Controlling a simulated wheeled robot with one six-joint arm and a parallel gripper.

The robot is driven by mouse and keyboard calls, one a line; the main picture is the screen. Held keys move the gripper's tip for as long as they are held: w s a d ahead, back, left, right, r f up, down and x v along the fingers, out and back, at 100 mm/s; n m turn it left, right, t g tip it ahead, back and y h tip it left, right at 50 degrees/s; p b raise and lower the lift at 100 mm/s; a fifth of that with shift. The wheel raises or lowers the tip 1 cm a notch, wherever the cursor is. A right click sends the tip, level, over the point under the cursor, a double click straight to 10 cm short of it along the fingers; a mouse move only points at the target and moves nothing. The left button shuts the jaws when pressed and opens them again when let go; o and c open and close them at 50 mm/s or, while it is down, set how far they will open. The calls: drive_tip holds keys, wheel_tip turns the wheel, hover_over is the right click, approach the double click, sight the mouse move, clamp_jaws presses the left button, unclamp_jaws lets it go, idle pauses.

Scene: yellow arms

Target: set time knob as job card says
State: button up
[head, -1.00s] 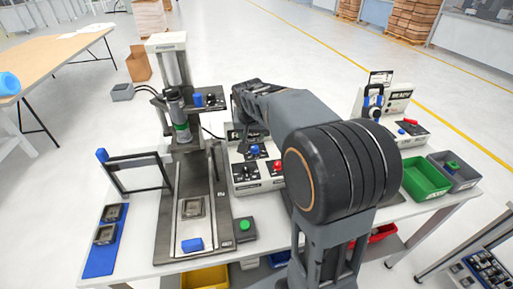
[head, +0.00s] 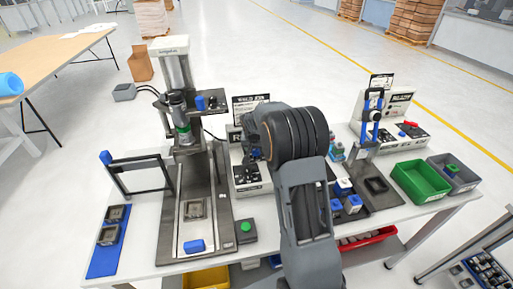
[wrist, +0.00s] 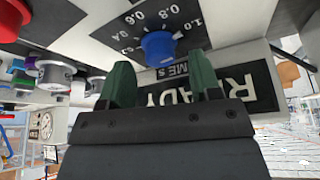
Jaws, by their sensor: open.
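The blue time knob (wrist: 158,46) shows upside down in the wrist view on a dark dial, with 0.4 to 1.0 marks around it and a "TIME s" label beside it. Its pointer setting is too unclear to read. My gripper (wrist: 160,82) has green fingertips, spread apart and empty. The knob lies just beyond the fingertips, between their lines, with no clear contact. In the head view my arm covers much of the control box (head: 250,183) and hides the knob. The job card (head: 246,103) stands behind the box; its text is too small to read.
A black "READY" display (wrist: 225,90) is close to the fingers. A red knob (wrist: 12,18) and a grey knob (wrist: 55,74) are to the left in the wrist view. The press (head: 182,130) stands left of the box; a green bin (head: 420,180) is at the right.

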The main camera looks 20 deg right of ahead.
drive_tip(key=shift+x, duration=0.85)
drive_tip(key=shift+c, duration=0.3)
